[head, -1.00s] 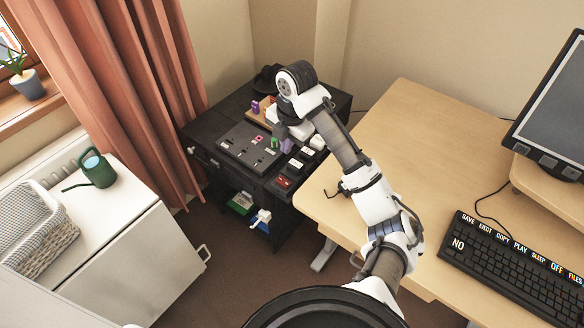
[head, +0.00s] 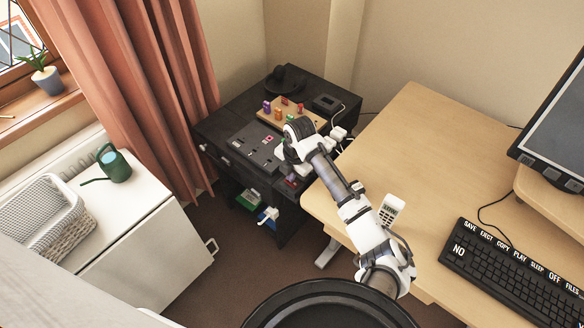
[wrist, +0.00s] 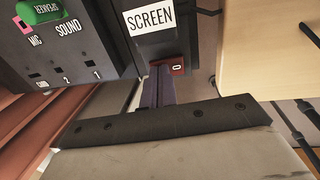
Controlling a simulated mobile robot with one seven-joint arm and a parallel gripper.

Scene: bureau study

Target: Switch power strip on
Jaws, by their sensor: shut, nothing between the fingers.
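The power strip lies along the right edge of the black cabinet, mostly hidden by my arm in the head view. White plugs (head: 338,133) show at its far end. In the wrist view its red switch (wrist: 178,66), marked 0, sits at its near end beside a black block labelled SCREEN (wrist: 150,22). My gripper (wrist: 157,82) is shut and empty, its purplish fingers close beside the switch, just left of it in the picture. I cannot tell whether they touch. In the head view the gripper (head: 289,177) is low at the cabinet's near right corner, partly hidden.
A dark panel (head: 252,150) with slots and a wooden peg board (head: 295,112) with coloured pegs share the cabinet top. The wooden desk (head: 440,150) stands close on the right, with a calculator (head: 391,210) and keyboard (head: 515,270).

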